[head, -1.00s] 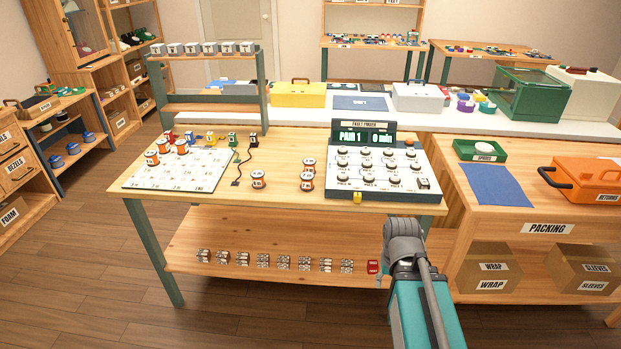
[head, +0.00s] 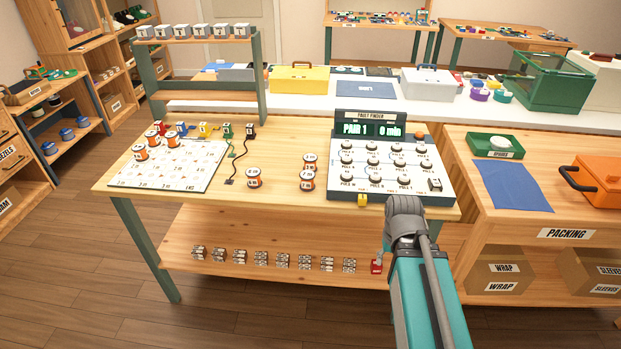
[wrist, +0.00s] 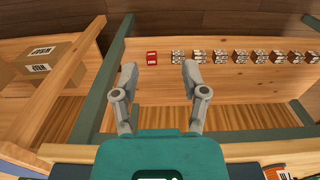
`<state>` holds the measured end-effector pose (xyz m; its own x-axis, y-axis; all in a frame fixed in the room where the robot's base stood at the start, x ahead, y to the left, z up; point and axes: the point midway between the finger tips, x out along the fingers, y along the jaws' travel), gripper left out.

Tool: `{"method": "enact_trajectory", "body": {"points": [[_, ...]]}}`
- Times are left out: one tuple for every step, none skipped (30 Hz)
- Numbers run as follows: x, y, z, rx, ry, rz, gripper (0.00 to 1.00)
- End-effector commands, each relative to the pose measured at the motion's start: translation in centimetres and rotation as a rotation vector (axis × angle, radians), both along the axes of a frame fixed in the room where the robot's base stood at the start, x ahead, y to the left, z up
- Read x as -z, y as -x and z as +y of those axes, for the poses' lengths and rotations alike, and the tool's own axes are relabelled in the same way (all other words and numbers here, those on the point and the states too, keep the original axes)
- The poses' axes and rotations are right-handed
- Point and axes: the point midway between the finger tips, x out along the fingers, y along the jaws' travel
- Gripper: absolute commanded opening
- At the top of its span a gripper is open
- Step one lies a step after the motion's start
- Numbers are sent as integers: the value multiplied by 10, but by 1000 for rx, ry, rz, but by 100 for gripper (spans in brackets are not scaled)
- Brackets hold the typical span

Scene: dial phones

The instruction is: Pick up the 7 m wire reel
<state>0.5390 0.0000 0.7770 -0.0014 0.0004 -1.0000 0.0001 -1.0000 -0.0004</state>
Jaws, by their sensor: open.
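Several orange-and-white wire reels stand on the workbench in the head view. One stands alone (head: 254,179), two stand near the middle (head: 309,161) (head: 307,181), and others (head: 141,150) stand on or by the white numbered board. Their labels are too small to read, so I cannot tell which is the 7 m reel. My gripper (wrist: 160,78) is open and empty in the wrist view, its fingers apart over the bench's lower shelf. A reel's orange edge (wrist: 274,173) shows at the bottom right there.
The fault finder box (head: 388,160) stands at the workbench's right. The white numbered board (head: 185,165) lies at its left, with small coloured connectors and cables behind. Small labelled parts (head: 285,261) line the lower shelf. The packing bench (head: 565,215) stands at right.

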Motion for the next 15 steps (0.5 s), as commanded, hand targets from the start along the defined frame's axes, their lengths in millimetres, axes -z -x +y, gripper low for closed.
{"method": "enact_trajectory", "body": {"points": [[0, 0, 0, 0, 0, 0, 57], [0, 0, 0, 0, 0, 0, 57], [0, 0, 0, 0, 0, 0, 57], [0, 0, 0, 0, 0, 0, 57], [0, 0, 0, 0, 0, 0, 57], [0, 0, 0, 0, 0, 0, 57], [0, 0, 0, 0, 0, 0, 61], [0, 0, 0, 0, 0, 0, 66], [0, 0, 0, -3, 1, 0, 74], [0, -1, 0, -6, 3, 0, 79], [0, -1, 1, -11, 5, -1, 85], [0, -2, 2, -22, 10, -2, 92], [0, -3, 2, -32, 15, -3, 98], [0, -5, 3, -45, 21, -4, 100], [1, -7, 5, -69, 34, -5, 100]]}}
